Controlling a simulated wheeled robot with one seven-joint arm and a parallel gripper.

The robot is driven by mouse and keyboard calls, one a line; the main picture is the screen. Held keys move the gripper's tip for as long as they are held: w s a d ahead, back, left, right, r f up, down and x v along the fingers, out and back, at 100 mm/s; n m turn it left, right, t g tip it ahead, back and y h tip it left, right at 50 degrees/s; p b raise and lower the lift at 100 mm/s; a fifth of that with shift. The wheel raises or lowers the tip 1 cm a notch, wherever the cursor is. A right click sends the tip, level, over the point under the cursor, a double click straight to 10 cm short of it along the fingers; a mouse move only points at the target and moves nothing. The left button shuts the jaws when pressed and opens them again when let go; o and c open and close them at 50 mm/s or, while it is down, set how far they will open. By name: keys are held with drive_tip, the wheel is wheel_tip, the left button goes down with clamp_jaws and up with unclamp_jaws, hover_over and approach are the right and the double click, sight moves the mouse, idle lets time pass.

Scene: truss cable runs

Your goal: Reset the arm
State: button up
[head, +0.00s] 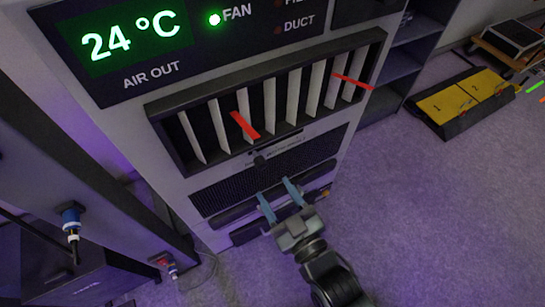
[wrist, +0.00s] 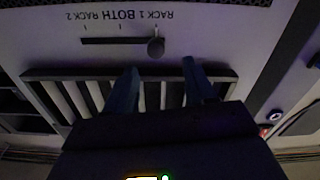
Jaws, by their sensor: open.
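My gripper (head: 276,187) is open, with its two blue fingers apart and nothing between them. It is in front of the lower dark grille of the air unit (head: 215,165), below the slatted vent. A small dark slider knob (head: 261,161) sits just beyond the fingertips, apart from them. In the wrist view, the fingers of my gripper (wrist: 160,68) point toward the slider knob (wrist: 155,47). There the labels appear upside down, and the knob is at the RACK 1 end of its slot (wrist: 110,41).
The vent has pale upright slats (head: 270,98) and two red strips (head: 245,125). The display (head: 120,38) reads 24 °C, with a green FAN light. A dark rack (head: 80,265) with a blue connector (head: 71,215) stands at left. Floor right of my arm is clear.

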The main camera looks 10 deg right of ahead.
drive_tip(key=s+d+r+m+h, duration=0.2)
drive_tip(key=s+d+r, duration=0.3)
drive_tip(key=s, duration=0.4)
drive_tip(key=s+d+r+m+g+h, duration=0.1)
drive_tip(key=s+d+r+m, duration=0.1)
drive_tip(key=s+d+r, duration=0.3)
drive_tip(key=s+d+r+m+g+h, duration=0.1)
drive_tip(key=s+d+r, duration=0.4)
drive_tip(key=s, duration=0.8)
drive_tip(key=shift+d+m+h, duration=0.15)
drive_tip(key=shift+m+h, duration=0.25)
drive_tip(key=shift+h, duration=0.4)
drive_tip(key=shift+s, duration=0.1)
idle(0.9)
